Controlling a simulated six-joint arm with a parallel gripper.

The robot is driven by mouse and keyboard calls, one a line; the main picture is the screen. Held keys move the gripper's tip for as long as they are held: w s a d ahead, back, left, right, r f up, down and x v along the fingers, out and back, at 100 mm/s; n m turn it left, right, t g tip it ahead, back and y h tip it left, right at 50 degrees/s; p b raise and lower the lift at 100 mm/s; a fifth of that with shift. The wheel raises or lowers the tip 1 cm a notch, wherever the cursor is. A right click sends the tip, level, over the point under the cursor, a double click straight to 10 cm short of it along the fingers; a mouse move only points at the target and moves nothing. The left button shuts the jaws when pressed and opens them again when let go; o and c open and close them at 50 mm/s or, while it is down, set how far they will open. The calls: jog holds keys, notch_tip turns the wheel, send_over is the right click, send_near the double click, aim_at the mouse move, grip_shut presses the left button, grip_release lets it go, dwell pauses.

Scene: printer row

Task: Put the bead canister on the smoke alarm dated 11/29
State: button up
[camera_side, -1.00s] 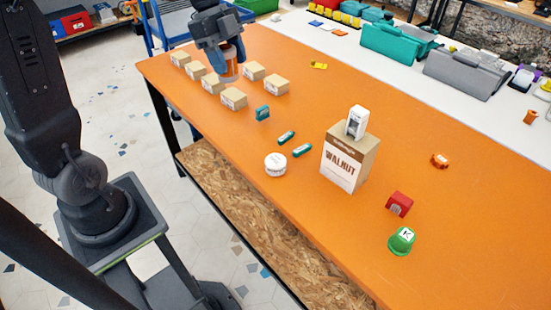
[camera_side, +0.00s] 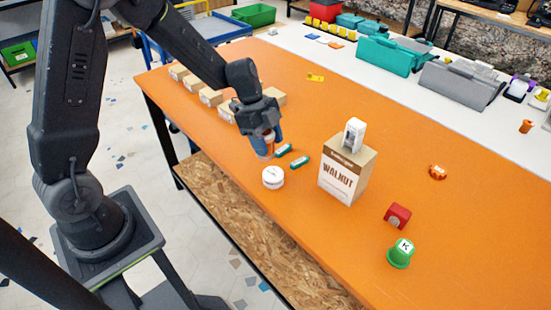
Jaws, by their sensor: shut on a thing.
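My gripper (camera_side: 265,150) is shut on an orange-brown cylinder with a pale band, which looks like the bead canister (camera_side: 263,147). The fingers partly cover it. It is held upright, seemingly above the orange table, just behind and left of a white round thing. That white disc-like thing (camera_side: 273,178) looks like a smoke alarm and lies on the table near its front edge. Its dark print is too small to read, so I cannot confirm the date 11/29. The canister and the white thing appear apart.
Two green-and-white sticks (camera_side: 299,162) lie right of my gripper. A WALNUT carton (camera_side: 342,173) stands further right, with a white device (camera_side: 353,134) on top. A red block (camera_side: 397,216), a green K knob (camera_side: 400,253) and an orange round piece (camera_side: 438,172) lie beyond. Small cardboard boxes (camera_side: 210,97) stand behind.

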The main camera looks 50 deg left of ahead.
aim_at(274, 155)
jog(key=shift+w+d+f, duration=0.2)
jog(key=shift+d+f, duration=0.1)
jog(key=shift+d, duration=0.15)
jog(key=shift+w+d+f, duration=0.2)
jog(key=shift+d+f, duration=0.05)
jog(key=shift+d, duration=0.2)
jog(key=shift+d+f, duration=0.1)
jog(key=shift+f, duration=1.95)
jog(key=shift+f, duration=0.15)
jog(key=o, duration=0.9)
jog(key=shift+o, duration=0.2)
